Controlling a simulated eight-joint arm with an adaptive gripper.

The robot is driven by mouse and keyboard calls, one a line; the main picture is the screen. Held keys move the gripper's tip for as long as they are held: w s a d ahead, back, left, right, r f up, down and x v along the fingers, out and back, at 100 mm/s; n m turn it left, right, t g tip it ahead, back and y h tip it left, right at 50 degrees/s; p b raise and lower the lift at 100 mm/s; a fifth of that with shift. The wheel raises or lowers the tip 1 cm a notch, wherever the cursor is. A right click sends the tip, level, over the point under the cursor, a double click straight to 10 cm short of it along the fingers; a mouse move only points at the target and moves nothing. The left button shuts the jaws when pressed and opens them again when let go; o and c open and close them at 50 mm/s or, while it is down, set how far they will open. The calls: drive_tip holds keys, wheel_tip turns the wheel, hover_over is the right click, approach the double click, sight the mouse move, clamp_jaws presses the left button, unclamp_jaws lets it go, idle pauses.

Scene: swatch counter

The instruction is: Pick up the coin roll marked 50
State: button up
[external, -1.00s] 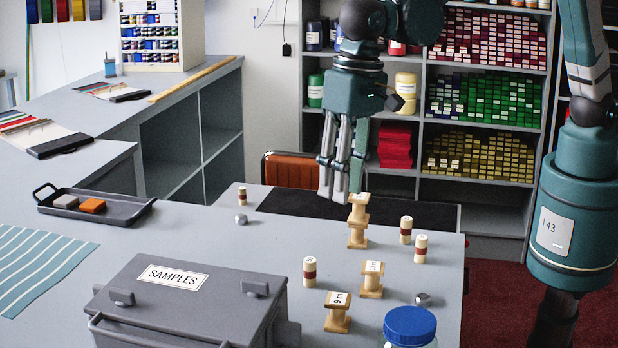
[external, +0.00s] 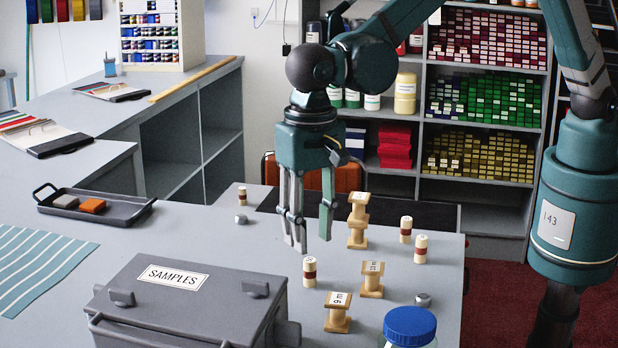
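Several cream coin rolls with a dark red band stand upright on the grey counter (external: 230,262). One coin roll (external: 309,272) is near the lid box, one (external: 420,249) and another (external: 406,229) are at the right, and a small one (external: 242,195) is at the far left. The marks on their tops are too small to read, so I cannot tell which is the 50. My gripper (external: 312,240) points down with its fingers apart and nothing between them. In the picture it is just above the coin roll near the box.
A grey SAMPLES box (external: 190,300), a blue-lidded jar (external: 410,325) and metal pieces (external: 423,300) (external: 241,219) are nearby. A dark tray (external: 120,212) is left.

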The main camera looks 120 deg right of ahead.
sight(310, 259)
drive_tip(key=shift+f, duration=1.3)
drive_tip(key=shift+w+f+p, duration=0.1)
drive_tip(key=shift+f+p, duration=0.3)
drive_tip(key=shift+f, duration=2.2)
clamp_jaws()
